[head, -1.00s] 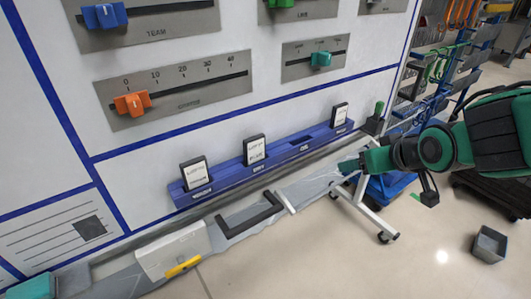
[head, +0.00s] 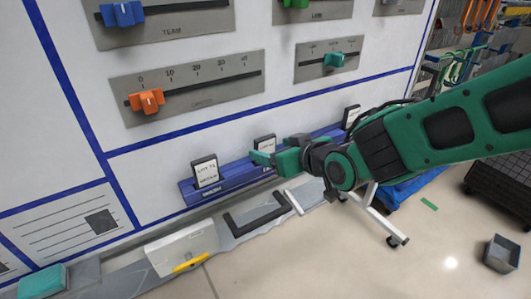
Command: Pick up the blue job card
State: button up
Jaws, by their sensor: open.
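A blue rack (head: 235,177) runs along the foot of the whiteboard and holds upright cards with dark edges and white printed faces. The left card (head: 205,172) is in clear view. The middle card (head: 266,143) shows only its upper part, its lower part covered by my gripper. The right card (head: 351,115) shows above my arm. I cannot tell any card as blue from its colour here. My green gripper (head: 258,158) is open, in front of the middle card's lower part; I cannot tell whether it touches it. The rack behind my arm is hidden.
A black handle-shaped bar (head: 255,217) and a white box (head: 180,248) with a yellow marker (head: 190,263) lie on the ledge below the rack. Slider panels with an orange knob (head: 146,101) and a teal knob (head: 336,60) are above. A grey bin (head: 502,254) stands on the floor.

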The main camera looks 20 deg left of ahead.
aim_at(267, 145)
jog(key=shift+x, duration=2.6)
jog(key=shift+w+r, duration=0.2)
jog(key=c, duration=1.1)
